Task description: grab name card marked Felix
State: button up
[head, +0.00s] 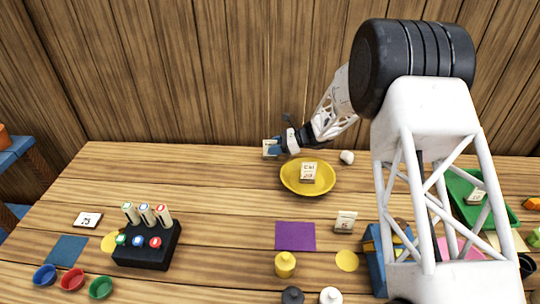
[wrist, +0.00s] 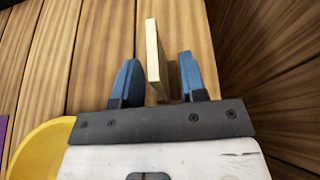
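A pale, thin card-like block (wrist: 153,60) stands on edge on the wooden table in the wrist view. It lies between the two blue fingers of my gripper (wrist: 158,82), with a visible gap on each side. In the head view my gripper (head: 276,147) is at the back of the table by the wall, and the pale card (head: 269,148) shows at its fingers. The gripper is open. I cannot read any name on this card. Other marked cards stand on the yellow plate (head: 288,187), on the table (head: 346,222) and in the green tray; their names are too small to read.
A white lump (head: 347,157) sits right of my gripper. A purple mat (head: 295,236), yellow pot (head: 285,264) and blue box (head: 372,252) are nearer. A black rack (head: 145,254) and coloured bowls are at left. A green tray (head: 467,188) is at right. The wall is close behind.

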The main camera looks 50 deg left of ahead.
jog(key=shift+x, duration=0.9)
grip_shut()
